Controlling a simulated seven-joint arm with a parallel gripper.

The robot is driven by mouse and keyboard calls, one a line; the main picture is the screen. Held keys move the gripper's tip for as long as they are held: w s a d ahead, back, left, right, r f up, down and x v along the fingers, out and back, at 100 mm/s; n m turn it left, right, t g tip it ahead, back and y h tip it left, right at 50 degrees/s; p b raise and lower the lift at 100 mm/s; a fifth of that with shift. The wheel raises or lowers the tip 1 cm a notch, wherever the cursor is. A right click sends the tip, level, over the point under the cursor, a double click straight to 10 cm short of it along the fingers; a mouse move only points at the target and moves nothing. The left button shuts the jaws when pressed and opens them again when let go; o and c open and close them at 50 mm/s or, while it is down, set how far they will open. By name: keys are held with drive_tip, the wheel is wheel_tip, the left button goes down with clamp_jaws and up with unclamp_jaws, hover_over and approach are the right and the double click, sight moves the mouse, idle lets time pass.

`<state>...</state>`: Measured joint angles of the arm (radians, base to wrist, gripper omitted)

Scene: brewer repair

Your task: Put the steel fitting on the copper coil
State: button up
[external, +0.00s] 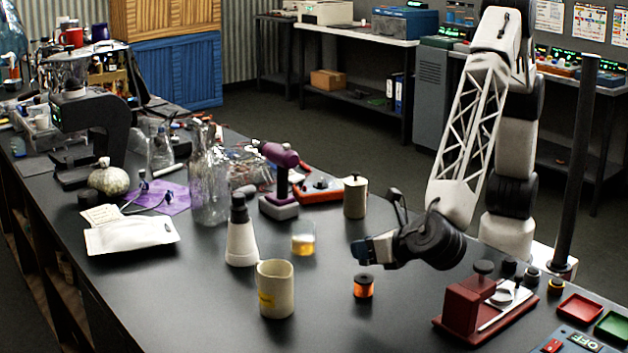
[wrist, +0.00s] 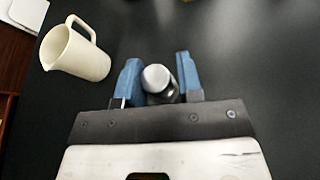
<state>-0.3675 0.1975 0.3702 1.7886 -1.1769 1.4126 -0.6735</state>
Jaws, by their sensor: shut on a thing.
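My gripper (external: 360,252) is above the black table, reaching in from the right. In the wrist view its two blue fingers (wrist: 158,74) are shut on the steel fitting (wrist: 156,78), a short cylinder with a pale grey top and darker side. In the external view I cannot make out the fitting at the fingers. The copper coil (external: 363,286), a small orange spool with dark ends, stands on the table just below the fingertips, apart from them. In the wrist view the coil cannot be clearly told.
A cream jug (external: 275,290) stands left of the coil; it also shows in the wrist view (wrist: 78,55). A glass of amber liquid (external: 303,240) and a white conical bottle (external: 240,235) stand behind it. A red vise-like fixture (external: 465,308) is at right. Table around the coil is clear.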

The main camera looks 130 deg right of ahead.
sight(366, 262)
drive_tip(key=shift+f, duration=0.15)
drive_tip(key=shift+w+f, duration=0.1)
drive_tip(key=shift+f, duration=1.5)
drive_tip(key=shift+f, duration=0.15)
drive_tip(key=o, duration=0.9)
drive_tip(key=shift+o, duration=0.2)
drive_tip(key=shift+a+r, duration=0.35)
drive_tip(key=shift+a, duration=0.2)
drive_tip(key=shift+v, duration=0.95)
wheel_tip(366, 262, up, 7)
